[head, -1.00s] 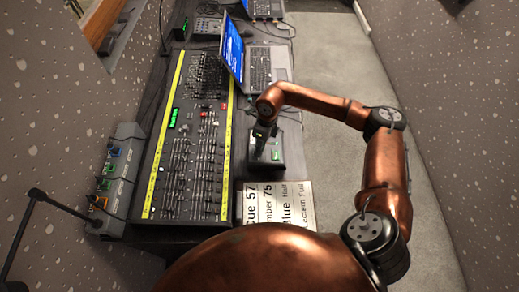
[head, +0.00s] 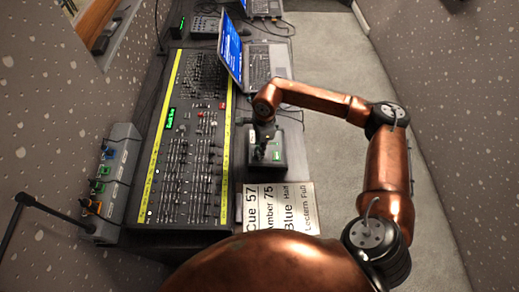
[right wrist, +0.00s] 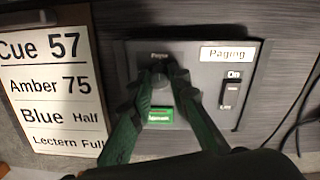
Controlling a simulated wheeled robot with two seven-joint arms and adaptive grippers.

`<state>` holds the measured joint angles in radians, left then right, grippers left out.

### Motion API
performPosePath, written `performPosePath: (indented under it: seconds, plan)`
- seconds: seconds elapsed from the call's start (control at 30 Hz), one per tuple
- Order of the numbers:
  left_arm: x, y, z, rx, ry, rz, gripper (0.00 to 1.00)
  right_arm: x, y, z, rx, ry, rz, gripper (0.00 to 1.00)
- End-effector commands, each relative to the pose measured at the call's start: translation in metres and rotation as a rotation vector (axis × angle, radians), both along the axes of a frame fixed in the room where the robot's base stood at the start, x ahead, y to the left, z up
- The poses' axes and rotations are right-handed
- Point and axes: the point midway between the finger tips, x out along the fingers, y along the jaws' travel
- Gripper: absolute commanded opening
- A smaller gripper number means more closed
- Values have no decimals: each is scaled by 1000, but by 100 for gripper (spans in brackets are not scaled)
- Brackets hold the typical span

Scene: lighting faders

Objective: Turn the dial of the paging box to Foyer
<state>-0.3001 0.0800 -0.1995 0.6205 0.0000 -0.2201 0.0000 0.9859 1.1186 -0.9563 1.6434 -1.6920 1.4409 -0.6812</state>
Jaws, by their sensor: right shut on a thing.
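The paging box (right wrist: 205,60) is a grey panel with a white "Paging" label, and it fills the middle of the right wrist view. In the head view the box (head: 278,154) lies right of the fader desk. Its dark round dial (right wrist: 159,76) sits under a small label too blurred to read surely. A lit green label (right wrist: 160,116) is below the dial. My right gripper (right wrist: 157,82) is shut on the dial, with one green-tinted finger on each side. The fingers partly hide the dial, so I cannot tell where it points. My left gripper is not in view.
An On/Off rocker switch (right wrist: 231,91) is on the box's right side. A cue sheet (head: 280,208) lies just in front of the box. The fader desk (head: 190,140) stands left, and a laptop (head: 258,65) stands behind. Cables run right of the box.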

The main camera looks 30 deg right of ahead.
Motion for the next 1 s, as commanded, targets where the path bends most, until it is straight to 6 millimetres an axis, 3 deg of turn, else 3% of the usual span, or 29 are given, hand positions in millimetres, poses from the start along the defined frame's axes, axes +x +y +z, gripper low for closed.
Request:
performPosePath:
  seconds: [0.53, 0.57, 0.6, 0.8, 1.0]
  plan:
    - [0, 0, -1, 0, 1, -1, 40, 1, -1, 1, -4, -6, 23, 0]
    - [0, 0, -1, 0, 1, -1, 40, 1, -1, 1, -4, -6, 23, 18]
    - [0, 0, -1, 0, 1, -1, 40, 1, -1, 1, -4, -6, 22, 21]
    - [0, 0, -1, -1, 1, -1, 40, 1, -1, 1, -2, -5, 23, 34]
    - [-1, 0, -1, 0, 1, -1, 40, 0, 0, 0, -2, -4, 23, 34]
